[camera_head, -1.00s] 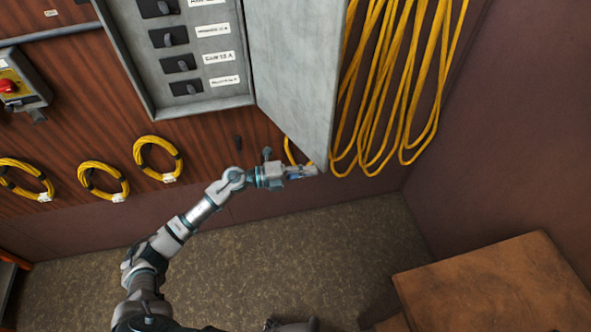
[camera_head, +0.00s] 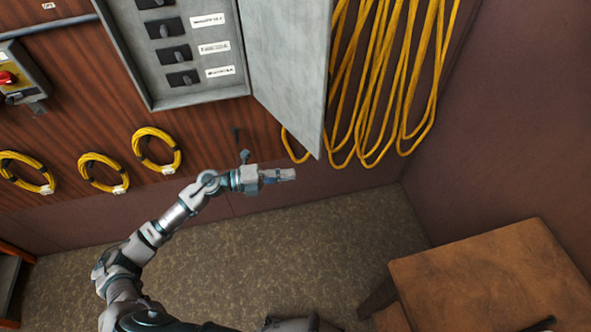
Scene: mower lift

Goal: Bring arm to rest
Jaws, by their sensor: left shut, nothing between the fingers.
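My left arm comes in from the lower left, and its gripper (camera_head: 284,175) is shut and empty. It is below the grey breaker cabinet (camera_head: 197,97) and just below and left of the lower corner of the open cabinet door (camera_head: 288,70). A small gap shows between the fingertips and the door. The cabinet holds a column of black switches with white labels. My right gripper is not in view.
Yellow cable loops (camera_head: 385,90) hang right of the door. Several yellow coils, one of them here (camera_head: 157,149), hang on the wood wall. A red-button box (camera_head: 15,80) is at far left. A brown wooden table (camera_head: 490,280) stands at lower right. The floor (camera_head: 290,240) between is clear.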

